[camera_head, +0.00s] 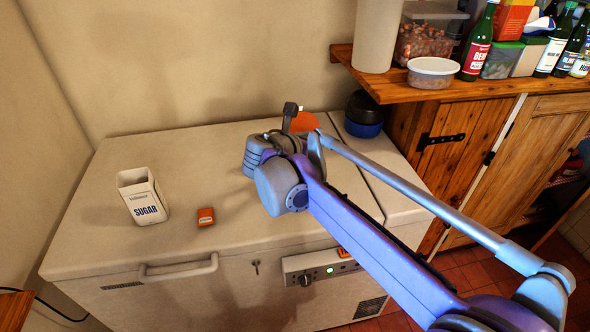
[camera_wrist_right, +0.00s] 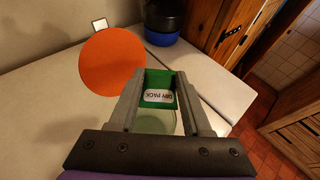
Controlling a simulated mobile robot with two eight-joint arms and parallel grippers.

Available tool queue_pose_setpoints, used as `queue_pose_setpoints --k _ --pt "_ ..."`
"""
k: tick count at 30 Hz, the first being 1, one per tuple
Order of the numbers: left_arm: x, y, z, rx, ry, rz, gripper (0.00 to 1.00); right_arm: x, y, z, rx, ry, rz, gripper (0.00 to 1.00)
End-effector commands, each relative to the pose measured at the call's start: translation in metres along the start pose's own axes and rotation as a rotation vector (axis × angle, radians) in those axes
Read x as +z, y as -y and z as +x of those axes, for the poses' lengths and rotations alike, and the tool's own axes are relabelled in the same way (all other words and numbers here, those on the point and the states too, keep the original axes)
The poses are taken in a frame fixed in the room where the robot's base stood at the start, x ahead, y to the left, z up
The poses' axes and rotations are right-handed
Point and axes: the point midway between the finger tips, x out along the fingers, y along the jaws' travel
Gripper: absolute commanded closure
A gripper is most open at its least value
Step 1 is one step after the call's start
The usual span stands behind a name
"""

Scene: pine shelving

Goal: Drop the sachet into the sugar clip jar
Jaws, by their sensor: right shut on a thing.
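My right gripper (camera_wrist_right: 158,88) is shut on a small green sachet (camera_wrist_right: 154,76) with a white "DRY PACK" label, seen in the right wrist view. Just beneath the sachet in that view is a round, pale greenish glass shape (camera_wrist_right: 157,122), seemingly the clip jar's body. An orange disc (camera_wrist_right: 113,61), seemingly its lid swung open, stands beside it with a light metal clip. The disc also shows in the head view (camera_head: 305,121), behind my right wrist, which hides the jar there. I cannot tell whether the sachet is inside the rim. My left gripper is not in view.
A dark blue-based container (camera_head: 364,117) is behind. A crowded wooden shelf (camera_head: 440,90) is at right. The freezer's left part is mostly clear.

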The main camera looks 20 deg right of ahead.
Motion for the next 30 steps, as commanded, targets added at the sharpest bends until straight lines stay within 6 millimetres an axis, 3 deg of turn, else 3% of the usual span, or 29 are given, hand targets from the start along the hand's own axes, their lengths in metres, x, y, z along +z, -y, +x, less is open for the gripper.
queue_pose_setpoints --k 12,23,24,30 --pt "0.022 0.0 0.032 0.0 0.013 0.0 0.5 -0.045 0.0 0.019 0.002 -0.001 -0.001 1.0" --pt "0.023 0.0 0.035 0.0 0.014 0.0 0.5 -0.05 -0.001 0.021 0.002 0.0 0.0 1.0" --pt "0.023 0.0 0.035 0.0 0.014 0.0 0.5 -0.05 -0.001 0.021 0.002 0.0 0.0 0.48" --pt "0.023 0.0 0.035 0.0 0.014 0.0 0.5 -0.05 0.0 0.021 0.002 0.0 0.0 0.16"
